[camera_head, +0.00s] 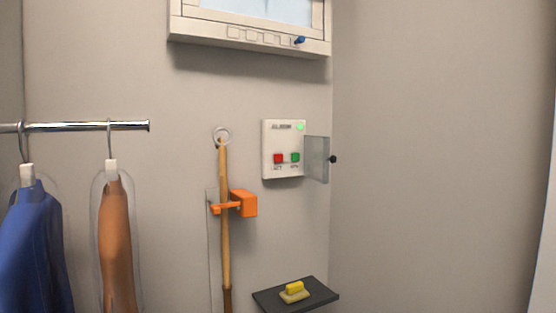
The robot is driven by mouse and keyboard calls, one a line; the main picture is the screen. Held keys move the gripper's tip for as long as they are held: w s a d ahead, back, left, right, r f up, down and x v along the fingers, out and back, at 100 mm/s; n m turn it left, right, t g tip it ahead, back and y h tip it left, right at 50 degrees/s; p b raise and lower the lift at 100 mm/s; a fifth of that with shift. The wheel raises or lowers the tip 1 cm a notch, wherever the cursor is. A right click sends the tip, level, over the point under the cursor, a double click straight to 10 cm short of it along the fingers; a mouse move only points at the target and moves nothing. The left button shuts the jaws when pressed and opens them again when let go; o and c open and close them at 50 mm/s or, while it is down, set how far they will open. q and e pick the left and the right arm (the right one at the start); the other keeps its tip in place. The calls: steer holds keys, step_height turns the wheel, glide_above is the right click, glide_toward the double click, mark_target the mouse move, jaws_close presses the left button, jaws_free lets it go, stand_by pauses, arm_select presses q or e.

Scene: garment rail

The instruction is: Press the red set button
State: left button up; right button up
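The red set button (278,158) is a small square on the lower left of a white alarm panel (283,140) on the back wall. A green button (295,157) sits just to its right. A green light (300,127) glows at the panel's upper right. A clear cover (316,158) with a dark knob (333,159) stands swung open to the right of the panel, so the red button is uncovered. Neither of my grippers shows in the head view.
A wooden pole (225,240) hangs in an orange bracket (243,203) left of the panel. A dark shelf (325,294) with a yellow item (294,291) is below. A rail (85,126) with a blue garment (35,245) and an orange one (116,240) is at left. A white cabinet (205,30) is above.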

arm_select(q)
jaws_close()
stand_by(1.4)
